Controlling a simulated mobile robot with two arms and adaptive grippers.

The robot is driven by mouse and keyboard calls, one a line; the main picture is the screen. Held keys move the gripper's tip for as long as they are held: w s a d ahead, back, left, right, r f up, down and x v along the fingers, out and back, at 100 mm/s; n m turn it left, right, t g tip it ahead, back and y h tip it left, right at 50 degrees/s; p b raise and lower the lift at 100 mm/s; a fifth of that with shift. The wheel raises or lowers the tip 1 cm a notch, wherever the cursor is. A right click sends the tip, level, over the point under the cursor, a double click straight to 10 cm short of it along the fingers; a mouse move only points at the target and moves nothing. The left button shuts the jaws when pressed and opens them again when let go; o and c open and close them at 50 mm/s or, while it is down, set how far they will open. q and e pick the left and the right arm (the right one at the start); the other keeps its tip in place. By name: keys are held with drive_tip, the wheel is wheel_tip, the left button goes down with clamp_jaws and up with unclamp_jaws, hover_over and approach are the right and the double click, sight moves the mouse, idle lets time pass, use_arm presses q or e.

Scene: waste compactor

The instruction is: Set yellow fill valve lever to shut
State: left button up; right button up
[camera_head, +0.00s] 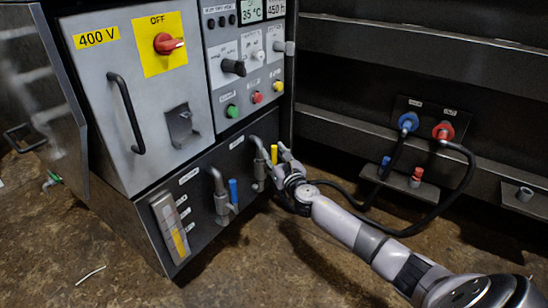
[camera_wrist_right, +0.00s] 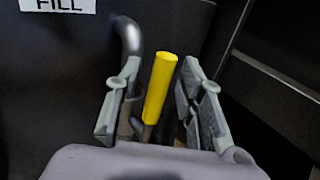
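The yellow fill valve lever (camera_head: 274,155) stands roughly upright beside a grey pipe low on the dark panel. In the right wrist view the yellow lever (camera_wrist_right: 160,88) leans slightly and stands between the two fingers of my right gripper (camera_wrist_right: 163,105). The fingers are apart, with gaps visible on both sides of the lever. A white FILL label (camera_wrist_right: 58,5) is at the upper left of that view. In the head view my right gripper (camera_head: 283,160) is at the lever, coming from the right. The lever's base is partly hidden by the gripper. My left gripper is not in view.
A blue lever (camera_head: 233,192) on another pipe (camera_head: 219,195) is left of the yellow one. A level gauge (camera_head: 170,228) is further left. The cabinet (camera_head: 150,90) has a red OFF switch (camera_head: 167,44). Black hoses (camera_head: 460,185) hang at right, near my right arm.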

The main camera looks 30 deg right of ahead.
drive_tip(key=shift+w, duration=0.1)
drive_tip(key=shift+c, duration=0.5)
clamp_jaws()
idle(0.4)
